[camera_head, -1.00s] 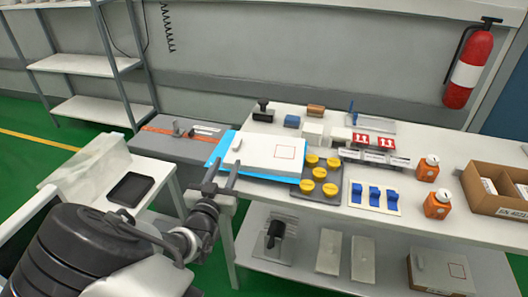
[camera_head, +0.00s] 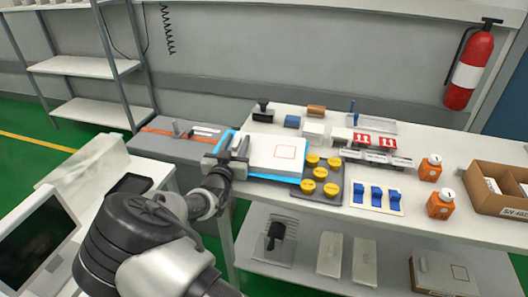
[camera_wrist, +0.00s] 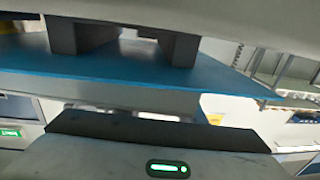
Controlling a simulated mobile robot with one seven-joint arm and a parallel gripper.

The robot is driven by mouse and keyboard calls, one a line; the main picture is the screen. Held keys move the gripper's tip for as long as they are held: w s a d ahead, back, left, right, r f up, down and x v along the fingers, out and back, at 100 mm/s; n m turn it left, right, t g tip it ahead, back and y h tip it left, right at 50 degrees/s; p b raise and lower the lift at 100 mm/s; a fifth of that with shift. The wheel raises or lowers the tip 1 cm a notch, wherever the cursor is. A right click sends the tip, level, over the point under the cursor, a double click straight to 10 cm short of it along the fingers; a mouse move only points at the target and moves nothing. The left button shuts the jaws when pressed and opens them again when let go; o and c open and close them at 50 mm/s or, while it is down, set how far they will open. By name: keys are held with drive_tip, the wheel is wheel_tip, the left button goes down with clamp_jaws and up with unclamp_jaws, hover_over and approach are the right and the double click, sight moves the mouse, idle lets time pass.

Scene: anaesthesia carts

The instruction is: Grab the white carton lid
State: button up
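The white carton lid (camera_head: 272,152) is a flat white box shape with a thin red square outline on top. It lies on a blue mat (camera_head: 270,178) near the left end of the table. My gripper (camera_head: 236,148) is at the lid's left end, where a small raised grip stood in the earlier head view; the fingers now largely hide it. In the wrist view my gripper's two dark fingers (camera_wrist: 122,42) stand apart, with a small pale patch between them. The blue surface shows around them. I cannot tell whether either finger touches the lid.
Yellow round knobs on a grey plate (camera_head: 336,193) sit close to the lid's right. Blue switches (camera_head: 376,195), orange bottles (camera_head: 431,167) and a cardboard box (camera_head: 488,196) stand farther right. Small blocks and a stamp (camera_head: 263,111) are behind. A grey case (camera_head: 165,147) adjoins on the left.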

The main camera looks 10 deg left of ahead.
drive_tip(key=shift+c, duration=0.4)
clamp_jaws()
drive_tip(key=shift+r, duration=0.1)
